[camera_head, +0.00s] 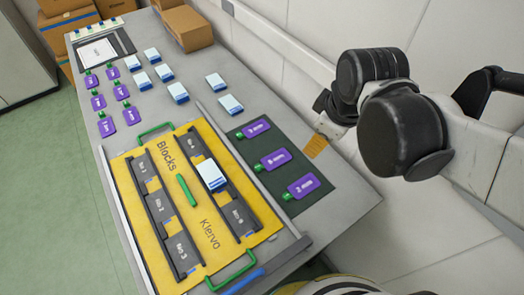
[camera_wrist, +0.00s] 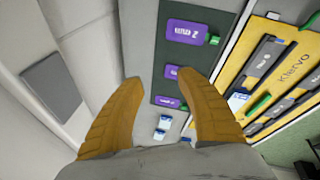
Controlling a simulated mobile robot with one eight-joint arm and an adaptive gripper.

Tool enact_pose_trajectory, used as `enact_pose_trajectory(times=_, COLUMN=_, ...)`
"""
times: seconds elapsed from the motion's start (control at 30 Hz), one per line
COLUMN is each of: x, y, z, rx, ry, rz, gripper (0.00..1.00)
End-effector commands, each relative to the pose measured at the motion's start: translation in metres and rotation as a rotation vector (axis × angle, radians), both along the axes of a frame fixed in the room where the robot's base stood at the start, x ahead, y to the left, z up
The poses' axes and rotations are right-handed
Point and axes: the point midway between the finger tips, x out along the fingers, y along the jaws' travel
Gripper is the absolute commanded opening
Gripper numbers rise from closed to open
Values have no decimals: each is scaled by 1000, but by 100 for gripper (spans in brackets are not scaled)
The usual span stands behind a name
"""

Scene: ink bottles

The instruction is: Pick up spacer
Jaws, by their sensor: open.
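Three purple pieces with green ends lie in a row on a dark green mat (camera_head: 322,202): the far piece (camera_head: 253,128), the middle piece (camera_head: 273,159) and the near piece (camera_head: 302,187). Their labels seem to read in mm; which one is the spacer is not clear. In the wrist view, a large purple piece (camera_wrist: 187,32) lies beyond my fingertips, with the others partly hidden behind the right finger. My gripper (camera_wrist: 161,82) is open and empty, above the mat. In the head view, only its orange finger (camera_head: 316,147) shows, beside the mat's right edge.
A yellow tray (camera_head: 218,234) with dark slotted rails, a green bar (camera_head: 187,190) and a white-blue block (camera_head: 211,177) lies left of the mat. More blocks (camera_head: 178,92) and purple pieces (camera_head: 131,115) lie farther back. A wall (camera_head: 300,67) runs along the right.

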Motion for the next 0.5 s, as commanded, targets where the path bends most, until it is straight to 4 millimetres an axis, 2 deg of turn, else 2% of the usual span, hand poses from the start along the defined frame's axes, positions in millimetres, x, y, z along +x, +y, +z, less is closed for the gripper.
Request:
enact_pose_trajectory(times=0.13, x=15, y=43, z=-2, rx=-105, ry=80, rz=362, gripper=43)
enact_pose_trajectory(times=0.3, x=20, y=95, z=-21, rx=-210, ry=176, rz=829, gripper=43)
enact_pose_trajectory(times=0.4, x=19, y=115, z=-32, rx=-243, ry=214, rz=1022, gripper=43)
enact_pose_trajectory(times=0.5, x=17, y=127, z=-41, rx=-260, ry=235, rz=1136, gripper=43)
